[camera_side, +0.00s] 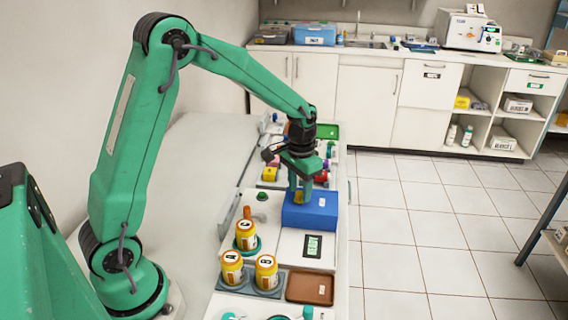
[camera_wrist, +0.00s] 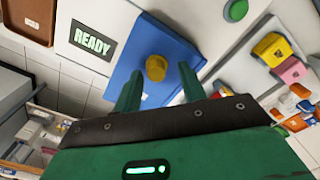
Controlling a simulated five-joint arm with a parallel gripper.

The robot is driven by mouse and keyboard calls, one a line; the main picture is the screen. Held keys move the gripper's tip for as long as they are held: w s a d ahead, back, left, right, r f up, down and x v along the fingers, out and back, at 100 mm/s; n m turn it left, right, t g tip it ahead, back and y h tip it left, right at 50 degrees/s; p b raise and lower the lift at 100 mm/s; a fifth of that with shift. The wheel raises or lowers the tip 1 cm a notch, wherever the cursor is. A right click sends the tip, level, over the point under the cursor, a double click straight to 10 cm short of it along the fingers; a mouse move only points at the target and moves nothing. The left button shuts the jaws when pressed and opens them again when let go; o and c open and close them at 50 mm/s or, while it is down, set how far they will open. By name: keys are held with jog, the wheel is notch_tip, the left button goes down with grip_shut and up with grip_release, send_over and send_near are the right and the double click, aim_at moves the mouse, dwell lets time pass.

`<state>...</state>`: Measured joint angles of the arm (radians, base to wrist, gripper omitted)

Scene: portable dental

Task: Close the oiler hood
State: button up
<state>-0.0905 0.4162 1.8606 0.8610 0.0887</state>
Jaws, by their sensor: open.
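The blue hood (camera_side: 312,213) sits on the white unit, behind the panel with the READY display (camera_side: 312,246). A round yellow knob (camera_wrist: 156,67) stands on the blue hood (camera_wrist: 128,62) in the wrist view. My gripper (camera_side: 299,197) points down over the hood in the side view. In the wrist view my gripper (camera_wrist: 160,72) is open, with one finger on each side of the knob and gaps between. The fingers partly cover the hood. I cannot tell whether the hood is fully down.
Several orange jars (camera_side: 246,236) and a brown tray (camera_side: 310,288) stand in front of the unit. A green button (camera_side: 262,196) is left of the hood. Small coloured items (camera_wrist: 285,65) lie beyond it. Open floor lies to the right.

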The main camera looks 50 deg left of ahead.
jog(key=shift+r, duration=3.9)
jog(key=s+d+r+t, duration=0.2)
jog(key=s+r, duration=0.2)
jog(key=s, duration=0.7)
jog(key=s+d+r+t, duration=0.2)
jog(key=s+r+t, duration=0.1)
jog(key=s, duration=0.7)
jog(key=shift+s+r+t, duration=0.3)
jog(key=shift+s+r, duration=0.05)
jog(key=shift+r, duration=0.2)
